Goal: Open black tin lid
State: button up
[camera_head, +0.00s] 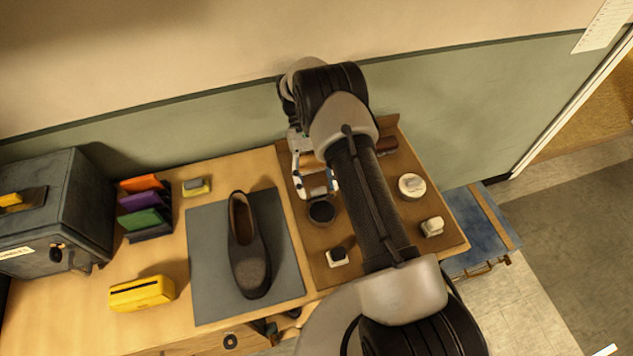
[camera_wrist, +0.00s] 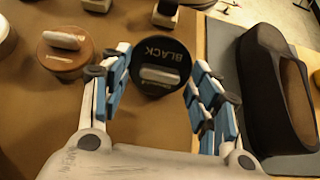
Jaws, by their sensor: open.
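The black tin (camera_wrist: 150,52) has a dark round lid marked BLACK with a pale raised handle (camera_wrist: 160,76) across it. The lid looks seated on the tin. In the head view the tin (camera_head: 321,213) stands on the brown board, just below my gripper (camera_head: 319,190). In the wrist view my gripper (camera_wrist: 157,72) is open, with one blue-padded finger on each side of the lid and its handle. Whether the pads touch the lid cannot be told. My arm covers part of the board in the head view.
A brown-lidded tin (camera_wrist: 66,54) stands close to the left finger in the wrist view. A dark shoe (camera_head: 248,250) lies on a grey mat (camera_head: 205,285). A pale round tin (camera_head: 411,187) and small brushes (camera_head: 337,257) share the board (camera_head: 300,230).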

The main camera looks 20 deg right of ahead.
notch_tip(320, 180, up, 10)
dwell(0.7)
jog(key=shift+c, duration=0.2)
